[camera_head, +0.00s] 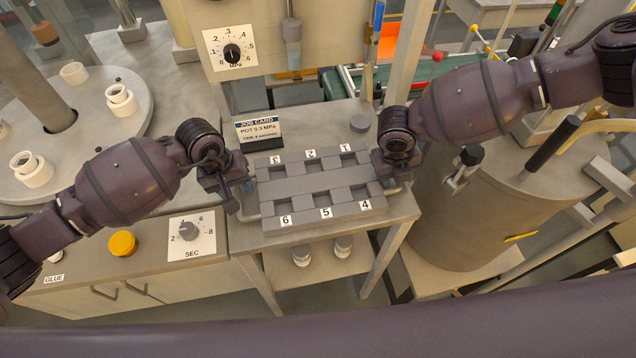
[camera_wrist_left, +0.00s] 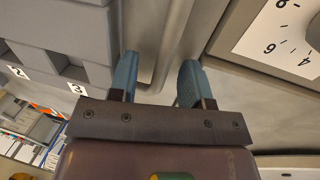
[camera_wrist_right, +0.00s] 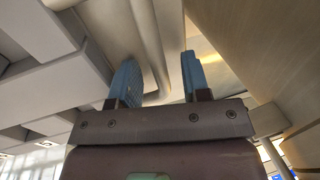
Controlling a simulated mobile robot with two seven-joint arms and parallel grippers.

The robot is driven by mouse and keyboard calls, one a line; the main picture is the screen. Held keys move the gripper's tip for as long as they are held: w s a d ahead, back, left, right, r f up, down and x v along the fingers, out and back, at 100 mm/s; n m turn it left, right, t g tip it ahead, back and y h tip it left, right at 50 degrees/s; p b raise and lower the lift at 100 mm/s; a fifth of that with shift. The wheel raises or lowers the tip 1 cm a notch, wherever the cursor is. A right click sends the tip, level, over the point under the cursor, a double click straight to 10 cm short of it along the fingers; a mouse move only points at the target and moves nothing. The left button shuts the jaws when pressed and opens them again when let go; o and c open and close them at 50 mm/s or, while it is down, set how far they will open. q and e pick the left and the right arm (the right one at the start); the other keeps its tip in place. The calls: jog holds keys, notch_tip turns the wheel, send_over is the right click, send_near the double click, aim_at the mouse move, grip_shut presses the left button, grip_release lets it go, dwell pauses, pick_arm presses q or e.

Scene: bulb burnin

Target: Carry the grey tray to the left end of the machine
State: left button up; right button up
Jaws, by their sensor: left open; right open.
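The grey tray (camera_head: 308,184) lies on a small table in the middle of the head view. It has two rows of pockets numbered 1 to 6, and the pockets look empty. A bar handle sticks out at each end. My left gripper (camera_head: 240,197) is open at the tray's left handle; in the left wrist view the handle bar (camera_wrist_left: 172,45) runs between the open fingers. My right gripper (camera_head: 391,175) is open at the right handle; in the right wrist view that handle (camera_wrist_right: 150,40) passes between its fingers. My right fingertips are mostly hidden in the head view.
A job card (camera_head: 259,131) stands behind the tray. A gauge panel (camera_head: 233,48) rises at the back. A SEC dial (camera_head: 190,235) and yellow button (camera_head: 122,243) lie left. A large metal pot (camera_head: 475,215) stands close on the right. Two small cylinders sit on the shelf below.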

pick_arm(q)
grip_shut()
pick_arm(e)
grip_shut()
pick_arm(q)
jog(key=shift+w+r, duration=0.1)
jog(key=shift+r, duration=0.1)
pick_arm(e)
jog(key=shift+r, duration=0.2)
